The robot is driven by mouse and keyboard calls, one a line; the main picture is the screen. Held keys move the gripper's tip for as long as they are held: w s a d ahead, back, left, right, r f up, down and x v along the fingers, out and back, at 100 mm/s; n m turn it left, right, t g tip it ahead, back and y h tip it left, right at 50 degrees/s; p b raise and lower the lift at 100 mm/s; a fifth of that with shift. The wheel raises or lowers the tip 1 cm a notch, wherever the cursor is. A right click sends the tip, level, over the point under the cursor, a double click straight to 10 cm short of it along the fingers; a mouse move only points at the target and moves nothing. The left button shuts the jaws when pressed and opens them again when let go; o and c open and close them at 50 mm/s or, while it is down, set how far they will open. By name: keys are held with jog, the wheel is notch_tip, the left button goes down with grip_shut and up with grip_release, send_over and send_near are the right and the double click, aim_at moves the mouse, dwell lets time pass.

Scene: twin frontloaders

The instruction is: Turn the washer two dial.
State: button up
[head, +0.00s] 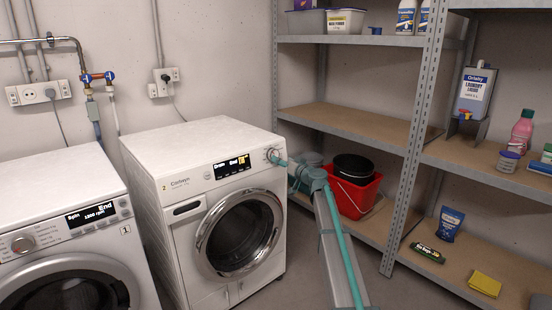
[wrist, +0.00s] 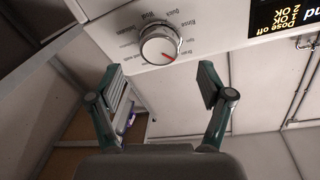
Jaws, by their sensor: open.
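Washer two (head: 185,160) is the white frontloader marked 2, in the middle of the head view, with a dark round door. Its dial (wrist: 160,46) is a pale round knob with a red pointer, on the white panel in the wrist view. The pointer aims to the lower right, by the printed programme words. My gripper (wrist: 159,78) is open and empty, with its fingers apart below the dial in the wrist view. In the head view my gripper (head: 278,160) is at the right end of the panel and partly covers the dial. I cannot tell whether it touches.
Another frontloader marked 1 (head: 70,180) stands to the left, its display reading Spin and End. Washer two's display (head: 232,166) shows Drain and End. A metal shelf (head: 345,120) stands right, with a red bucket (head: 357,196) behind my arm.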

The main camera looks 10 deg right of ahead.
aim_at(276, 155)
jog(key=x, duration=0.5)
jog(key=shift+w+a, duration=0.1)
jog(key=shift+w, duration=0.1)
jog(key=c, duration=1.2)
jog(key=shift+o, duration=0.2)
jog(key=shift+m, duration=0.4)
jog(key=m+p, duration=0.1)
jog(key=m, duration=0.1)
jog(key=m+h+p, duration=0.1)
jog(key=m+p, duration=0.1)
jog(key=shift+r+m, duration=0.25)
jog(key=shift+m, duration=0.05)
jog(key=shift+f+m+g+h+p, duration=0.1)
jog(key=shift+m+g+h+p, duration=0.25)
jog(key=shift+m+p, duration=0.75)
